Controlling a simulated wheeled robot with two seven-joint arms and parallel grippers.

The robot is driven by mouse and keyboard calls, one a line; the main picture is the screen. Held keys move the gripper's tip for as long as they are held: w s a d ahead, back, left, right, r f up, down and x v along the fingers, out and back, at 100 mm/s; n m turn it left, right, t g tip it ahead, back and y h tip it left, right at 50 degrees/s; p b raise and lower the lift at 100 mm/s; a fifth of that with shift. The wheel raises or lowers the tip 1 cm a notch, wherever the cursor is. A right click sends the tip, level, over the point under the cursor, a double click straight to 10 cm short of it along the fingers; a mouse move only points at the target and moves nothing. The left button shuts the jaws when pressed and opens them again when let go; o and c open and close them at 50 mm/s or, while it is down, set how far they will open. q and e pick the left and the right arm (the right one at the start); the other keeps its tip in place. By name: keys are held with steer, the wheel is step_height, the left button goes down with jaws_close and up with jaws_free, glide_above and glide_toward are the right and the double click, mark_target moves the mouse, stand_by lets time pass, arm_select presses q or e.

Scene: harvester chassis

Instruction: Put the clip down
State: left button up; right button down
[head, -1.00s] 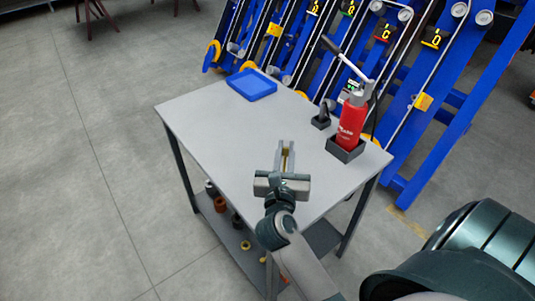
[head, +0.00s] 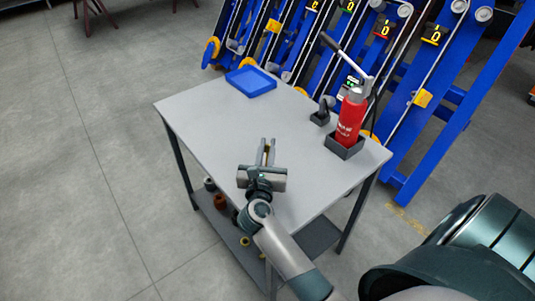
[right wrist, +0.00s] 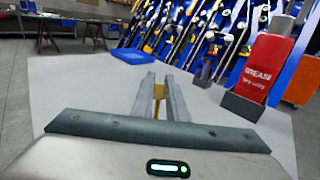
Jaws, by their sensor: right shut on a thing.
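The clip (right wrist: 158,92) is a small yellow piece between the fingers of my right gripper (right wrist: 161,90), which is shut on it. In the head view my right gripper (head: 267,150) is over the front middle of the grey table (head: 215,118), pointing toward its back. Little of the clip shows, and I cannot tell whether it touches the tabletop. My left gripper is not in view.
A blue tray (head: 250,82) lies at the table's back left. A red grease bottle (head: 350,118) stands in a dark holder (head: 344,147) at the right, beside a small black stand (head: 321,116). Blue racks (head: 440,90) rise behind. The left tabletop is clear.

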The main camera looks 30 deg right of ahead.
mark_target(267, 158)
step_height(267, 158, down, 3)
steer(key=shift+r, duration=0.1)
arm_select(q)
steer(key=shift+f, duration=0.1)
arm_select(e)
steer(key=shift+f, duration=0.3)
steer(key=c, duration=1.8)
jaws_free()
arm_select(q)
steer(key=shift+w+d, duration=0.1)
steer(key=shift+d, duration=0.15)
arm_select(e)
steer(key=shift+o, duration=0.3)
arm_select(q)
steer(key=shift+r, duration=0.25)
arm_select(e)
steer(key=shift+r, duration=0.2)
